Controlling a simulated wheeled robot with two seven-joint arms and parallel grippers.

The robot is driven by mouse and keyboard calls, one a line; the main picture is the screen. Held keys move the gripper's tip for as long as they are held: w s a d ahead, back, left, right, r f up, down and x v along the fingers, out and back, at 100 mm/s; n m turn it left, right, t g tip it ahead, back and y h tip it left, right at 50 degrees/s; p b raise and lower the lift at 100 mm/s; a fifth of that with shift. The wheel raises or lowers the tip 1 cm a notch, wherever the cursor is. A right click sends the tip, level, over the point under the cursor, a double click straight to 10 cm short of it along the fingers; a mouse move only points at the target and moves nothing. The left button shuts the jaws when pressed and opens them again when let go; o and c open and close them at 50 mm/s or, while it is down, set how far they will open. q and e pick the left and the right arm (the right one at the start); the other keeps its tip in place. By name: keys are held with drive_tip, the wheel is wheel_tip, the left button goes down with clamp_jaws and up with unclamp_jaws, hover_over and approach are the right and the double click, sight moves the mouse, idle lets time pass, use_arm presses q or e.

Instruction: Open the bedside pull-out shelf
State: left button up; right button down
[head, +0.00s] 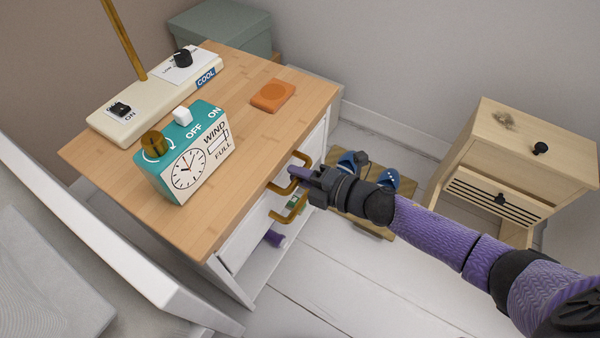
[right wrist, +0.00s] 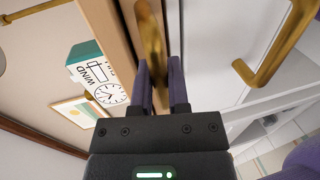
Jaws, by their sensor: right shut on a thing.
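The bedside unit has a wooden top (head: 228,120) and a white front with brass bar handles. My right gripper (head: 298,174) is shut on the upper brass handle (head: 278,188), close under the top's edge. In the right wrist view, its two dark fingers (right wrist: 163,85) close around that brass handle (right wrist: 150,38). A lower brass handle (head: 291,213) is free, and a free brass handle also shows at the right in the right wrist view (right wrist: 268,62). The front behind the handle looks closed or nearly so; the arm partly hides it. My left gripper is out of view.
A teal clock box (head: 187,160), a cream switch panel (head: 150,95) and an orange block (head: 272,96) are on the top. A light wooden cabinet (head: 515,160) stands at the right. Blue slippers (head: 388,181) lie behind my arm. The white floor (head: 350,270) in front is mostly clear.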

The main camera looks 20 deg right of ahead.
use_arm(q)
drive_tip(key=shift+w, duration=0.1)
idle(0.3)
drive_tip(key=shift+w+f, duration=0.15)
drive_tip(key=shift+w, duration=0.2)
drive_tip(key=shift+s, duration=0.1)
use_arm(e)
drive_tip(key=shift+s, duration=0.1)
